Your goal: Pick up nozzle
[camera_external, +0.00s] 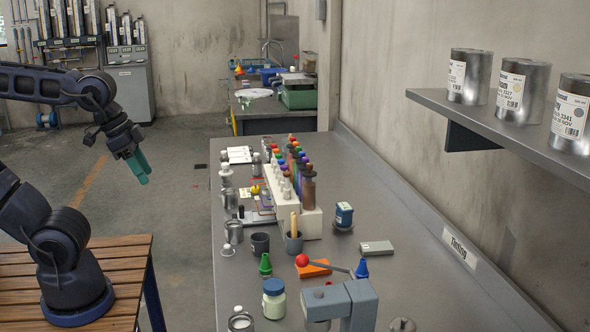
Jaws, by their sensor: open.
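My gripper (143,178) has teal fingers that point down. It is open and empty, in the air over the floor between the wooden bench and the grey tinting table. Two small cone-shaped pieces that look like nozzles stand upright on the table, well to the right of and below my gripper in the picture. One is a green cone (265,265), behind a jar. I cannot tell which one is the task's nozzle. Nothing touches my gripper.
The grey table (395,225) has free room along its right side.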

